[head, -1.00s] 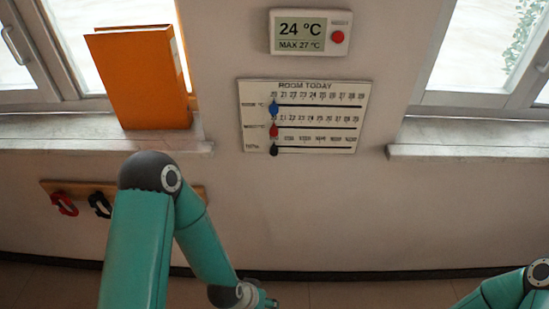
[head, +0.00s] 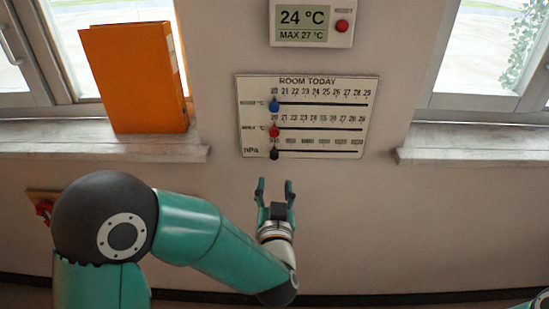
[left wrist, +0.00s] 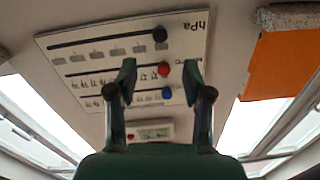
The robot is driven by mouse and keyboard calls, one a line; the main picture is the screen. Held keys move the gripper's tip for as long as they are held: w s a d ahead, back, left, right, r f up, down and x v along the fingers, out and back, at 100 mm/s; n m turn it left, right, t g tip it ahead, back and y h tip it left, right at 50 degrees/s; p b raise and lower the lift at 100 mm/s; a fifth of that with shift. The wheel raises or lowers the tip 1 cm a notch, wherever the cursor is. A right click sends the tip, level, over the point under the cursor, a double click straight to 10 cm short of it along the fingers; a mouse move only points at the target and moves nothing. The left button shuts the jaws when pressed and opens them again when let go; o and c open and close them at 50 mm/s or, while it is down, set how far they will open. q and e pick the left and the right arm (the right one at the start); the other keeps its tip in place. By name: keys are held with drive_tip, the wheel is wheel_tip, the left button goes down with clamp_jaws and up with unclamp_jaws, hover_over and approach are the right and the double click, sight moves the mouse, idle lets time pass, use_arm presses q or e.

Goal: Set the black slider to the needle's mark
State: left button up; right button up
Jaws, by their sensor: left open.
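The white ROOM TODAY board (head: 310,81) hangs on the wall with three horizontal tracks. The black slider (head: 275,155) sits at the left end of the bottom hPa track. In the left wrist view the black slider (left wrist: 160,34) shows beyond the fingers, with the board upside down. My left gripper (head: 275,186) is open and empty, just below the black slider in the picture and apart from it. Its open fingers also show in the left wrist view (left wrist: 158,75). No needle dial is in view. My right gripper is out of view.
The blue slider (head: 274,106) and red slider (head: 274,132) sit at the left ends of the upper tracks. A display (head: 312,40) reading 24 °C hangs above. An orange binder (head: 135,80) stands on the left sill (head: 110,149). The wall right of my gripper is clear.

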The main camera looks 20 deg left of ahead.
sight(275, 158)
use_arm(q)
drive_tip(key=p+x, duration=0.1)
drive_tip(key=x, duration=1)
drive_tip(key=shift+w+f+p, duration=0.1)
drive_tip(key=shift+w+p, duration=0.1)
drive_tip(key=shift+p, duration=0.2)
drive_tip(key=shift+c, duration=0.3)
clamp_jaws()
